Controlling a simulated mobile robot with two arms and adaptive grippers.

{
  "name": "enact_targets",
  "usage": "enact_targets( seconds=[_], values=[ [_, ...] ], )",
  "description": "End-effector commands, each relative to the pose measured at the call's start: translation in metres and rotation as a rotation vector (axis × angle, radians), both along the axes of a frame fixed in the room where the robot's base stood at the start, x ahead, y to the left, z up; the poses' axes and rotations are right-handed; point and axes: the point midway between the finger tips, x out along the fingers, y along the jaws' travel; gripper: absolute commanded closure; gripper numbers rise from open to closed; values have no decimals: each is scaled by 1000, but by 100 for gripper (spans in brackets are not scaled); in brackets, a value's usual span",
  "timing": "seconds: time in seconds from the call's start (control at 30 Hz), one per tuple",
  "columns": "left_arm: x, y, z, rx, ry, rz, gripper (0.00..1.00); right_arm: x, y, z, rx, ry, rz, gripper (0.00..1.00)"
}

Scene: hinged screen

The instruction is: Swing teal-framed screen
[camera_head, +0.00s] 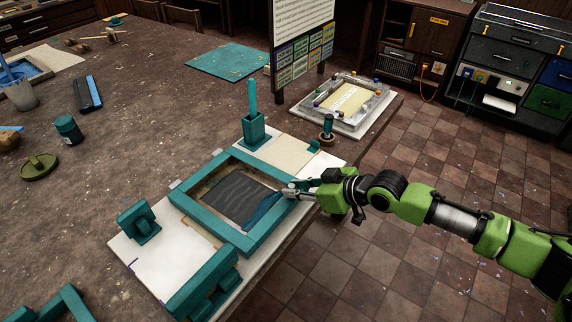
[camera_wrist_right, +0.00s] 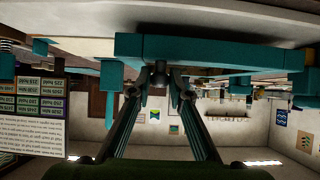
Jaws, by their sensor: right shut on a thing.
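The teal-framed screen (camera_head: 240,246) lies low and about flat over a white board (camera_head: 130,262) at the table's right edge. Grey mesh (camera_head: 238,197) and a blue smear along its right side show inside the frame. Teal clamp blocks (camera_head: 205,285) stand at its near end. My right gripper (camera_head: 291,191) reaches in from the right and is shut on a small grey knob (camera_wrist_right: 160,76) at the frame's right side. In the right wrist view the teal frame bar (camera_wrist_right: 220,48) crosses just behind the fingertips. My left gripper is out of view.
A teal holder with an upright handle (camera_head: 254,128) and a small teal-topped tool (camera_head: 327,127) stand beyond the screen. A grey-edged tray (camera_head: 340,103) and a chart board (camera_head: 303,45) are farther back. Tiled floor (camera_head: 400,165) is clear right of the table.

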Motion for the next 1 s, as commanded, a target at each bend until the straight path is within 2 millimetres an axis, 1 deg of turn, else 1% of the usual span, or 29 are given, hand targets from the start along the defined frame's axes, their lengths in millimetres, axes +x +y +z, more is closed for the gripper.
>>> enact_targets(
  seconds=[0.03, 0.7, 0.8, 1.0],
  values=[
    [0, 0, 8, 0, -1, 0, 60, 4, 2, 15, 7, -10, -1, 96],
    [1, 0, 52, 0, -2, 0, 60, 15, 16, 74, 9, -14, -2, 95],
    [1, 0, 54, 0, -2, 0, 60, 16, 17, 76, 9, -14, -2, 96],
    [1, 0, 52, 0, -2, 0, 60, 16, 17, 75, 9, -14, -2, 96]
  ],
)
